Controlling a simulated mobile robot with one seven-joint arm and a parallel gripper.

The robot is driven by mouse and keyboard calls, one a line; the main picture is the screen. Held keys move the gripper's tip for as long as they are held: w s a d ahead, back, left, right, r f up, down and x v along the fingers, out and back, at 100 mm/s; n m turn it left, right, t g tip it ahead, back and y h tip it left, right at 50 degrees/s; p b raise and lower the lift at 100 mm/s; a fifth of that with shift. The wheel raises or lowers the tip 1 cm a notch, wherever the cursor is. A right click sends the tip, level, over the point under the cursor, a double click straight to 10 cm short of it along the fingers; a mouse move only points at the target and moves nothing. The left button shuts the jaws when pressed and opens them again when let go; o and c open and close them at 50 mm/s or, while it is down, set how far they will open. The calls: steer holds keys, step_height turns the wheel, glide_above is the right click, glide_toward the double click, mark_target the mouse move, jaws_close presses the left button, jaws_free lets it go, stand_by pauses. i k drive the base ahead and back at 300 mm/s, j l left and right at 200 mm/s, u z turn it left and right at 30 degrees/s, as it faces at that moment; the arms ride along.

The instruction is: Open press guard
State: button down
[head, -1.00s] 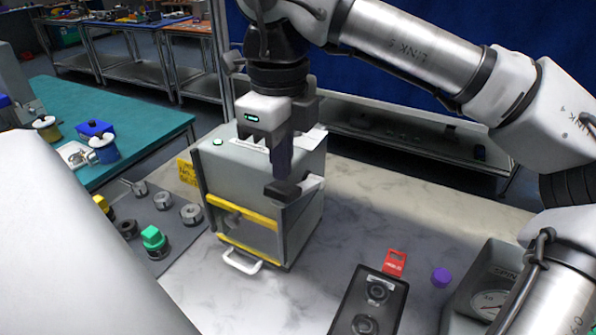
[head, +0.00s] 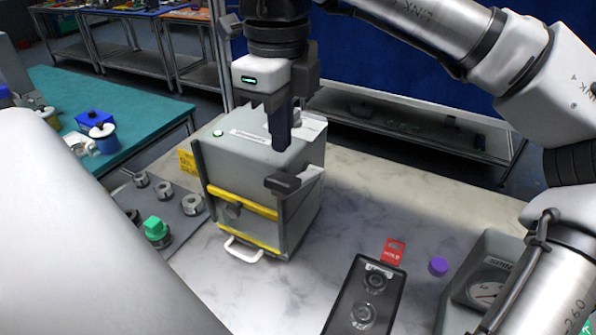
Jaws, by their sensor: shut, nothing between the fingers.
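The press (head: 238,163) is a grey box on the marble-look table, with a green light on its top. Its front guard is a clear panel (head: 247,221) with yellow bars (head: 243,204) and a white handle (head: 243,250) at the bottom, close to the table. The guard appears down. A dark lever with a pad (head: 283,183) sticks out at the press's upper right front. My gripper (head: 281,148) points down over the top of the press, fingers together and empty. It is above and behind the handle, apart from it. I cannot tell whether the fingertips touch the press top.
A grey mat with metal parts (head: 192,204) and a green-topped piece (head: 156,229) lies left of the press. A black two-dial box (head: 368,293), a red tag (head: 393,252), a purple cap (head: 438,266) and a gauge (head: 485,292) are at the right. Table between is clear.

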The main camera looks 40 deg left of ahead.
mark_target(233, 211)
steer(key=k, duration=1)
